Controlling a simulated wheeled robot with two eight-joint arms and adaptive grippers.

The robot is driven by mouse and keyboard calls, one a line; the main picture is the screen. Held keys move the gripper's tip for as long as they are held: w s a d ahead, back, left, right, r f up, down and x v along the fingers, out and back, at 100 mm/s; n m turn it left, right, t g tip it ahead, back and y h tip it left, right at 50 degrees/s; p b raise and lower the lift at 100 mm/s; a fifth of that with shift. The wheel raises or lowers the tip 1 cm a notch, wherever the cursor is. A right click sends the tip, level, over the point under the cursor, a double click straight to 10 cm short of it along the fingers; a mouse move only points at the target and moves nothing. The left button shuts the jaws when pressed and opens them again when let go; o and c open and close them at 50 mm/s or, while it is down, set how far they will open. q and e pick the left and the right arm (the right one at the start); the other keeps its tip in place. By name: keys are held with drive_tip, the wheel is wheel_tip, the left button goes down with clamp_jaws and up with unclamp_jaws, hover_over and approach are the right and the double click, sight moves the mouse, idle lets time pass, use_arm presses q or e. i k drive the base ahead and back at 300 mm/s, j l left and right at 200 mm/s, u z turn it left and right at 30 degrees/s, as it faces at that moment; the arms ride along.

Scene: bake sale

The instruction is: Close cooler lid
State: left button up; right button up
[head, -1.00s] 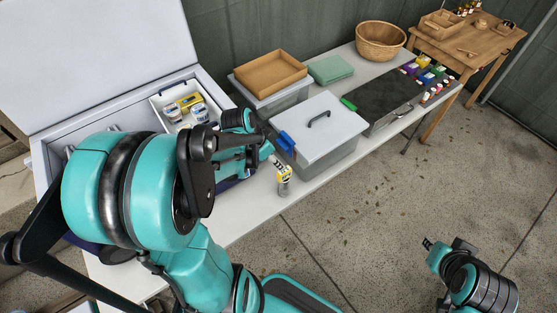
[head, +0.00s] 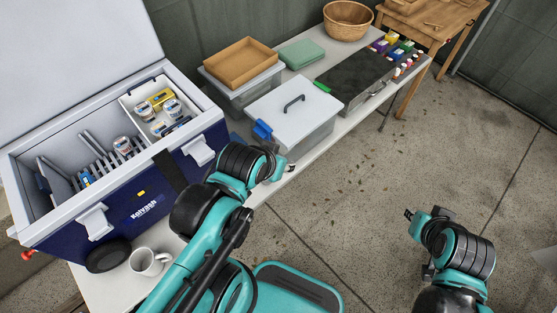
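The blue cooler (head: 145,208) stands on the left of the table with its white lid (head: 80,45) raised upright at the back.
A grey-lidded box (head: 300,112) with a blue clip, a box with a brown tray (head: 241,66), and a dark griddle (head: 352,78) stand along the table. A white mug (head: 148,262) and a black round item (head: 108,255) sit before the cooler. Open floor lies at right.

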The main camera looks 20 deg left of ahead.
sight(56, 55)
drive_tip(key=u, duration=2.3)
